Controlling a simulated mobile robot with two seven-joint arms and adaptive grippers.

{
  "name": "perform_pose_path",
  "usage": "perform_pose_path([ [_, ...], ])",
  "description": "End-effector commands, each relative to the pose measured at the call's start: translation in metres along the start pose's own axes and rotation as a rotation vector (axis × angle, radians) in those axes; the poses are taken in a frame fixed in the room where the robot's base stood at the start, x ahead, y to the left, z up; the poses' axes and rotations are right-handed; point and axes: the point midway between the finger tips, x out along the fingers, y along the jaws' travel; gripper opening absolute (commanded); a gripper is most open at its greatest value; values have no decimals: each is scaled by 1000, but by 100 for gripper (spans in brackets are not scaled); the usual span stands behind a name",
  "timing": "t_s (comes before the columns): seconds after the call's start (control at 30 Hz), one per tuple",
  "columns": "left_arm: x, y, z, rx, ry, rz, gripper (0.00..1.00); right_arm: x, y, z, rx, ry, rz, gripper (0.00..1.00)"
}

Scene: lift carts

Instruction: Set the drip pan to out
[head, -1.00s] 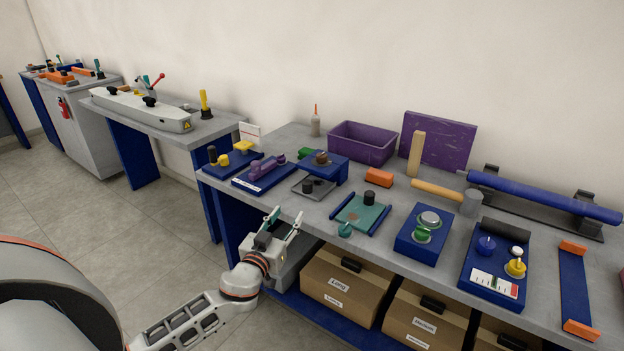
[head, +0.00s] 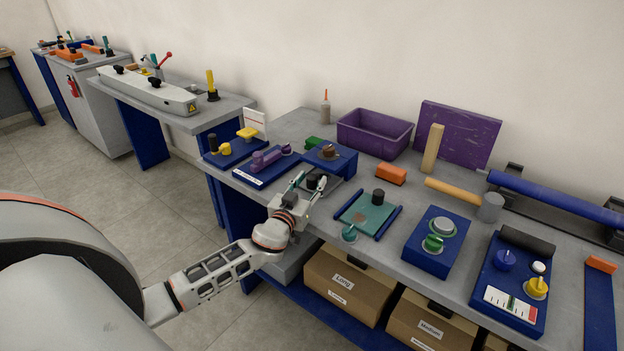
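The drip pan appears to be the flat grey tray (head: 330,190) with a black knob (head: 315,181). It sits at the front of the blue block (head: 345,164) that has a brown round piece on top, and it sticks out from it toward the table's front edge. My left gripper (head: 310,183) is over the pan's near part. Its fingers are apart, and the black knob shows between them, closer to the right finger. I cannot tell whether either finger touches it. The gripper hides the pan's near edge. My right gripper is not in view.
A teal plate (head: 362,216) between blue rails and a blue box with a green knob (head: 433,243) stand to the right. A purple slide fixture (head: 268,160) is to the left. A purple bin (head: 375,134) is behind. Cardboard boxes (head: 345,285) fill the shelf below.

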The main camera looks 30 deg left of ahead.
Motion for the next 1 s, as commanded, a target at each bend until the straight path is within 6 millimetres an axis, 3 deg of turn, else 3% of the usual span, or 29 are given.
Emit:
perform_pose_path([
  [0.17,12,0,0,1,0,0,40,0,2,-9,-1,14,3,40],
  [0.47,13,0,0,0,0,0,40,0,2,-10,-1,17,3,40],
  [0.6,13,0,0,0,0,0,3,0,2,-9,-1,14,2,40],
  [0.63,13,0,0,0,0,0,0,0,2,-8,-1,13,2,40],
  [0.83,10,0,2,-3,-2,1,0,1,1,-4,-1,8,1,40],
  [1.0,-12,-3,6,-8,-6,3,0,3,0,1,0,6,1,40],
])
